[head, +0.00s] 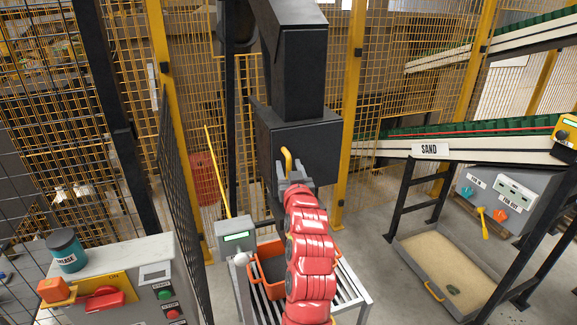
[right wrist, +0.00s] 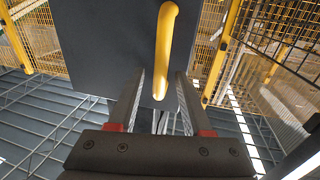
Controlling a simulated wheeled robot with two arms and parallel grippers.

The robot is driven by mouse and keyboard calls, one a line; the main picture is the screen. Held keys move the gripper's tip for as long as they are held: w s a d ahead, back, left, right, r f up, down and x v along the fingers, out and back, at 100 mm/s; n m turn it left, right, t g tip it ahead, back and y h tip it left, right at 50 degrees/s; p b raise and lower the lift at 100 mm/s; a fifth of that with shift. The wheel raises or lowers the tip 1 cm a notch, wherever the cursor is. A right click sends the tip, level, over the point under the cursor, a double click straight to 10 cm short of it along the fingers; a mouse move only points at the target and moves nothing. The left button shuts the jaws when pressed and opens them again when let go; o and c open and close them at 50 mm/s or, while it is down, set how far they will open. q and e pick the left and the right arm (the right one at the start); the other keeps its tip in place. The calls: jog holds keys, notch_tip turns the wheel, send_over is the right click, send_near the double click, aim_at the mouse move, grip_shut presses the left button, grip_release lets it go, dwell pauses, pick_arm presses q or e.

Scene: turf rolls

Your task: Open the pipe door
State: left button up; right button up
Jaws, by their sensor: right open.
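The pipe (head: 296,75) is a dark grey chute that comes down from above and ends in a box-like lower part. The pipe door (head: 318,150) is its dark front face, which appears shut, and it also shows in the right wrist view (right wrist: 100,40). A yellow handle (head: 287,158) stands on the door, upright in the right wrist view (right wrist: 164,45). My right gripper (head: 293,182) is open at the handle. In the right wrist view its fingers (right wrist: 160,82) lie on either side of the handle's lower end; contact is unclear. My left gripper is out of view.
Below the pipe, an orange-rimmed bin (head: 272,268) sits on a roller stand (head: 350,291), partly hidden by my right arm. A control desk (head: 140,265) with a grease jar (head: 66,252) stands at lower left. A sand tray (head: 455,262) and conveyor are at right.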

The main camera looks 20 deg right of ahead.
jog(key=shift+w+d, duration=0.1)
jog(key=shift+w, duration=0.5)
grip_shut()
dwell(1.1)
